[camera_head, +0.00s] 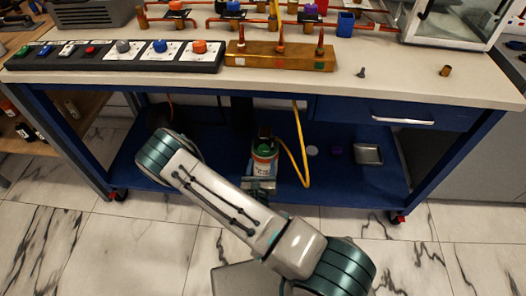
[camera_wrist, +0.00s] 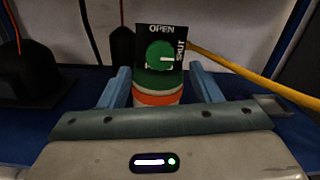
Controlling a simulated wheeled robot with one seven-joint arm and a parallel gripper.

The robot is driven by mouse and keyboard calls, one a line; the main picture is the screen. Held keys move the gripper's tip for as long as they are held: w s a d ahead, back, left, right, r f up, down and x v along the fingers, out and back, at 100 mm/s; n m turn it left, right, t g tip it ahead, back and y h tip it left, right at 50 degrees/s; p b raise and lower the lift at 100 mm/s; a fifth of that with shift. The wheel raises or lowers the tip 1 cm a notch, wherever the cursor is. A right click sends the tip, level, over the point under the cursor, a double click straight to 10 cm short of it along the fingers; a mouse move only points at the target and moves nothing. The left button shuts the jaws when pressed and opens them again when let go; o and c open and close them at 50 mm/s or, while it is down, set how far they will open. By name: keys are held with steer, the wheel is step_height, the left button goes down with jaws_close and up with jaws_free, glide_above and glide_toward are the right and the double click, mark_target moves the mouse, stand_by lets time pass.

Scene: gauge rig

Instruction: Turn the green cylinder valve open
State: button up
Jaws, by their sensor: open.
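The green valve knob (camera_wrist: 159,54) sits in front of a black plate (camera_wrist: 146,32) marked OPEN at the top and SHUT at the right. A white mark on the knob points right, toward SHUT. Below it is the cylinder (camera_wrist: 158,97), with a green shoulder and an orange band. In the head view the cylinder (camera_head: 264,155) stands on the blue lower shelf. My gripper (camera_wrist: 160,70) is open, its two blue fingers apart on either side of the cylinder in the wrist view. In the head view my gripper (camera_head: 260,184) is in front of the cylinder and partly hides it.
A yellow hose (camera_head: 301,145) runs up beside the cylinder. The workbench (camera_head: 400,75) overhangs the shelf (camera_head: 338,190). A metal tray (camera_head: 368,154) lies at the shelf's right. A dark object (camera_wrist: 30,75) is left of the fingers, and a black upright (camera_wrist: 122,45) stands behind.

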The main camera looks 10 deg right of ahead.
mark_target(263, 151)
steer(key=x, duration=0.6)
steer(key=shift+w+d+b, duration=0.15)
steer(key=shift+w+b, duration=0.2)
steer(key=c, duration=1)
